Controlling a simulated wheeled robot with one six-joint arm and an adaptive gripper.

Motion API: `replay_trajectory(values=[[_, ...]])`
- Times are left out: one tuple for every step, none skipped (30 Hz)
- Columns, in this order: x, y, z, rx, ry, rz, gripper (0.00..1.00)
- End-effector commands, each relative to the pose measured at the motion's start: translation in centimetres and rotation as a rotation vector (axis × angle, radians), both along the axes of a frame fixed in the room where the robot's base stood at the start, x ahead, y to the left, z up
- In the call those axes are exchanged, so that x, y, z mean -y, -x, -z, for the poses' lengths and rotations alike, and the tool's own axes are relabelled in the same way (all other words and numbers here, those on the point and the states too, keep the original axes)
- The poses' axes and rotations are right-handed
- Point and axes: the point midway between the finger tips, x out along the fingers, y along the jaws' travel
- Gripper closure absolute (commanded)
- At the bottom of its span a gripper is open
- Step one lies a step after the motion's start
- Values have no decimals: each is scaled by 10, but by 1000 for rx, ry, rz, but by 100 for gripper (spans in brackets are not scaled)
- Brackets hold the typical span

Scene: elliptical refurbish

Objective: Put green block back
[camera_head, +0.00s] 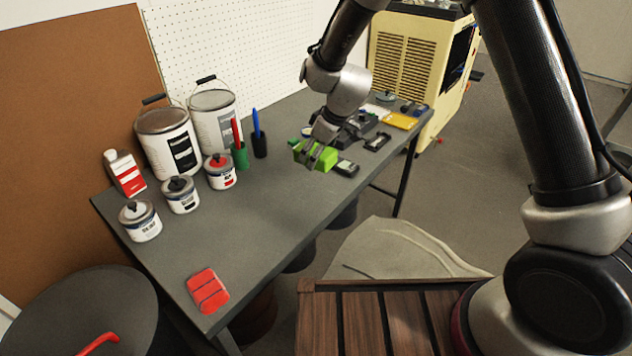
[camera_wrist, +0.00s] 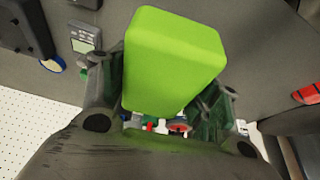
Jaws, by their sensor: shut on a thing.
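The bright green block (camera_head: 317,156) is between the fingers of my gripper (camera_head: 318,150), over the far half of the grey table (camera_head: 260,205). In the wrist view the green block (camera_wrist: 172,62) fills the middle, with a dark finger of my gripper (camera_wrist: 158,105) on each side of it. My gripper is shut on the block. In the wrist view the block appears held above the table surface, but the height of the gap is hard to tell.
Paint cans (camera_head: 168,141) and cups with a red and a blue tool (camera_head: 259,142) stand along the back. Dark tools and a yellow item (camera_head: 400,121) crowd the far end. The table's middle is clear.

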Motion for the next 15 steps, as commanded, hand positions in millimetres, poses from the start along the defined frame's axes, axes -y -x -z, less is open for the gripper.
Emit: replay_trajectory(values=[[0,-1,0,0,1,19,60],[1,-1,1,1,0,32,60],[1,-2,0,0,0,49,60],[1,-3,0,0,1,60,60],[1,-3,0,0,1,69,60],[1,-4,0,-1,1,81,60],[1,-4,0,0,0,88,60],[1,-5,1,0,1,93,60],[1,-5,4,-2,1,100,60],[1,-4,8,-3,2,105,60],[1,-4,13,-5,2,109,60],[1,-5,21,-4,2,112,60],[1,-5,27,-4,2,114,60],[1,-5,33,-4,2,113,60],[1,-5,41,-4,2,112,60]])
